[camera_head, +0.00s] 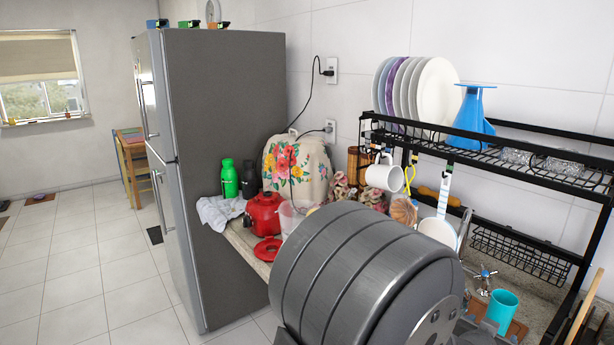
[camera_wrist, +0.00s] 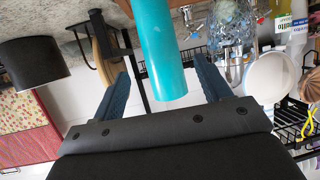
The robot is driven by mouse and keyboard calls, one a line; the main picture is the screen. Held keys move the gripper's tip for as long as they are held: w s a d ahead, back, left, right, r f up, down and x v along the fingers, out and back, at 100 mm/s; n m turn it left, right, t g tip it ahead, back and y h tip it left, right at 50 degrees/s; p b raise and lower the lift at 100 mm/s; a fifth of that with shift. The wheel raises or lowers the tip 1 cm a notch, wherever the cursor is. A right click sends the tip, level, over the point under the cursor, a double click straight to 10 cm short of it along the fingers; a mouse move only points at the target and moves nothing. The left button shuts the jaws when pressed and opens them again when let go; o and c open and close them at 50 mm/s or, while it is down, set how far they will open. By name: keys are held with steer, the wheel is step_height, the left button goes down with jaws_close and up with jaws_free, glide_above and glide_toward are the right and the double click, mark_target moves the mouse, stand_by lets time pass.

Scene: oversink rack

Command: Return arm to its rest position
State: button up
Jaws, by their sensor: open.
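My gripper (camera_wrist: 162,72) shows in the wrist view with its two dark blue fingers spread wide apart. A teal cup (camera_wrist: 166,50) appears in the gap between them, with clear space on both sides, and neither finger touches it. I cannot tell how far the cup sits beyond the fingertips. In the head view the same cup (camera_head: 502,309) stands on the counter below the rack, right of my large grey arm link. That link fills the lower middle and hides much of the counter; the fingers are not clear there.
A black oversink rack (camera_head: 480,143) with plates (camera_head: 434,92), a blue object (camera_head: 470,115) and glasses stands close at the right; a white mug (camera_head: 384,174) and utensils hang from it. A red pot (camera_head: 264,213) and the fridge (camera_head: 220,150) are left. The floor further left is open.

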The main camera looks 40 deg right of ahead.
mark_target(502, 313)
steer(key=x, duration=0.8)
steer(key=shift+w+d+f, duration=0.1)
steer(key=shift+d+f, duration=0.05)
steer(key=shift+d, duration=0.15)
step_height(502, 313, up, 4)
steer(key=shift+a+r, duration=0.1)
steer(key=shift+s+a+r, duration=0.2)
steer(key=shift+s+r, duration=0.05)
steer(key=shift+s, duration=0.15)
steer(key=shift+o, duration=0.2)
